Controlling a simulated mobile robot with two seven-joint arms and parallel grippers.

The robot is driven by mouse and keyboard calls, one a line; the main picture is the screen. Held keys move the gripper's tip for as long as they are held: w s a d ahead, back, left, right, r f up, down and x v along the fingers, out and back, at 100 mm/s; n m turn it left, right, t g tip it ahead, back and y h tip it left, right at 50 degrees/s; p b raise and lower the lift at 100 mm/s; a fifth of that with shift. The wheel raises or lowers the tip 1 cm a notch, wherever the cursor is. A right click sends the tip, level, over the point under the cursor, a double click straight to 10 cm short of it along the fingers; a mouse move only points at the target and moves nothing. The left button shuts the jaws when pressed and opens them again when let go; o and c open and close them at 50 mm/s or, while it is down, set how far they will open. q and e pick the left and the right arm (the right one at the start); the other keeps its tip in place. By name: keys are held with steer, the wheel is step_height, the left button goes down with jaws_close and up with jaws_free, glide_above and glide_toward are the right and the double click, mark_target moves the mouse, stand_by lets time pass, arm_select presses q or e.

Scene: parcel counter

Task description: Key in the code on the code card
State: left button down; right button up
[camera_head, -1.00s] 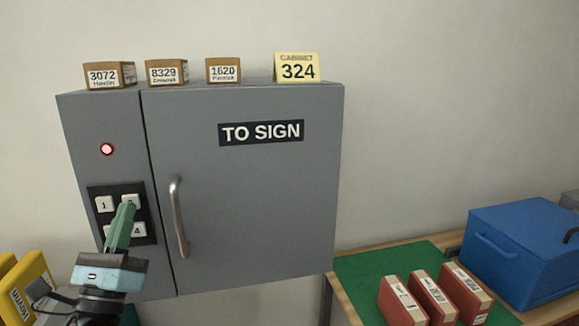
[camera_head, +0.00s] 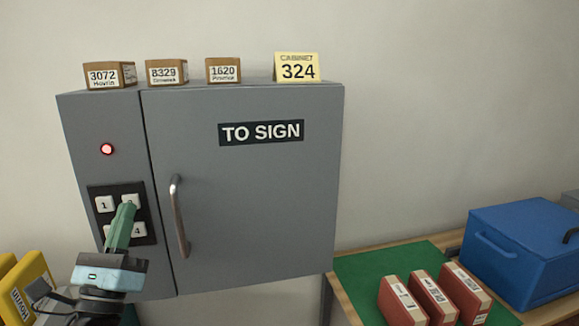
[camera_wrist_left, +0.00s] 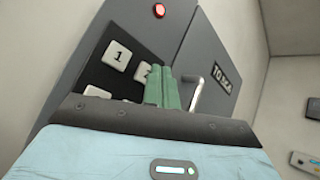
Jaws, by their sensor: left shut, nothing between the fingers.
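The yellow code card (camera_head: 297,68) stands on top of the grey cabinet (camera_head: 255,190) and reads "CABINET 324". The black keypad (camera_head: 149,225) is on the cabinet's left panel, with white keys; "1" (camera_head: 104,204) and "4" (camera_head: 138,230) are readable. My left gripper (camera_head: 127,206) is shut and empty, its green fingertips over the lower part of the upper right key (camera_head: 131,199). In the left wrist view the fingers (camera_wrist_left: 162,72) partly cover the key marked "2" (camera_wrist_left: 144,71). I cannot tell whether they touch it. The lower left key is mostly hidden by the fingers. My right gripper is not in view.
A red lamp (camera_head: 107,149) glows above the keypad. The closed door has a handle (camera_head: 179,217) right of the keypad. Small numbered boxes (camera_head: 167,72) stand on top. A blue bin (camera_head: 520,250) and red parcels (camera_head: 432,298) are on the counter at right; yellow items (camera_head: 35,285) are lower left.

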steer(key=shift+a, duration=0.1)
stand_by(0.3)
arm_select(q)
steer(key=shift+w+a+y, duration=0.1)
steer(key=shift+w+y, duration=0.2)
steer(key=shift+w, duration=0.2)
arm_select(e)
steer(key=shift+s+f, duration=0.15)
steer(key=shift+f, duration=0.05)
arm_select(q)
steer(key=shift+s, duration=0.1)
stand_by(0.3)
steer(key=shift+s, duration=0.4)
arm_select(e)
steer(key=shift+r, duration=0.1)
arm_select(q)
steer(key=s+d, duration=0.1)
steer(key=s, duration=0.4)
steer(key=shift+s+d+p, duration=0.35)
steer(key=shift+s, duration=0.05)
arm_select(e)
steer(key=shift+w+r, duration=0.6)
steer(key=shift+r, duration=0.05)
